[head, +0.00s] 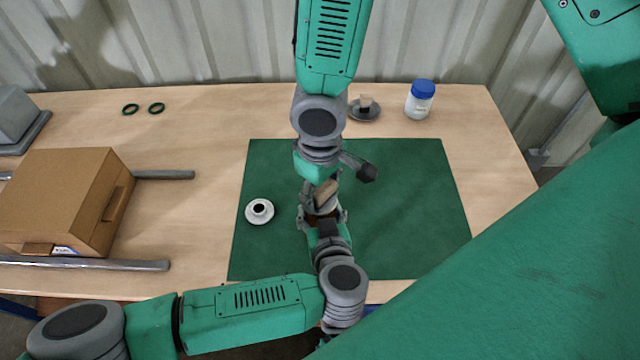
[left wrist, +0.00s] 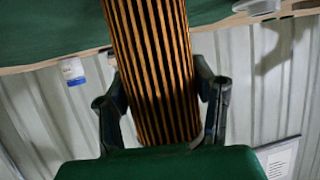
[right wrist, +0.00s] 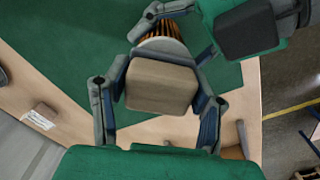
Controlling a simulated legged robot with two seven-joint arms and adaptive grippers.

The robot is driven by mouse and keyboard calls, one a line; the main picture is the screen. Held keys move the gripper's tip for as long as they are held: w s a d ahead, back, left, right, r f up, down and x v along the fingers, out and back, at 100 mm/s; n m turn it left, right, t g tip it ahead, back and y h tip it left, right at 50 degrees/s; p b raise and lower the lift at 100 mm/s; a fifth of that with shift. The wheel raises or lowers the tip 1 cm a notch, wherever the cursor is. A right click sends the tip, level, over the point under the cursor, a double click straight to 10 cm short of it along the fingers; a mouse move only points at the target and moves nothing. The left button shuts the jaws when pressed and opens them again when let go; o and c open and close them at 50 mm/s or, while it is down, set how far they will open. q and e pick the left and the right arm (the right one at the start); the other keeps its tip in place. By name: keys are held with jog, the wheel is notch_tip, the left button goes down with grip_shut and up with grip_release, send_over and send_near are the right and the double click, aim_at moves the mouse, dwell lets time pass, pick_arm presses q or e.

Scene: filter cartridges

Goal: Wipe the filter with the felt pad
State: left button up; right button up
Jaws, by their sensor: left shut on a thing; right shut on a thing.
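The filter (left wrist: 152,60) is a cylinder with brown and dark pleats. My left gripper (left wrist: 160,100) is shut around it; in the head view the filter is mostly hidden between the grippers, above the green mat (head: 405,210). The felt pad (right wrist: 160,86) is a tan block with rounded corners. My right gripper (right wrist: 162,72) is shut on it. In the right wrist view the filter's pale end and some pleats (right wrist: 160,27) show just beyond the pad. The pad also shows in the head view (head: 326,192), right by the filter's end. I cannot tell whether they touch.
A white round cap (head: 260,218) with a dark centre lies on the mat's left. Behind stand a grey dish (head: 374,114) with a small block and a white jar (head: 419,104) with a blue lid. Green rings (head: 130,109) and a cardboard box (head: 55,195) between grey bars are left.

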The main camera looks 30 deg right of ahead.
aim_at(330, 181)
jog(key=shift+s+a, duration=0.3)
jog(key=shift+a, duration=0.4)
jog(key=shift+s+a, duration=0.3)
jog(key=shift+a, duration=0.35)
jog(key=shift+w+d, duration=0.4)
jog(key=shift+d, duration=0.5)
jog(key=shift+w+d, duration=0.35)
jog(key=shift+d, duration=0.6)
jog(key=shift+w+d, duration=0.4)
jog(key=shift+d, duration=0.5)
jog(key=shift+r, duration=4)
pick_arm(q)
jog(key=o, duration=1.3)
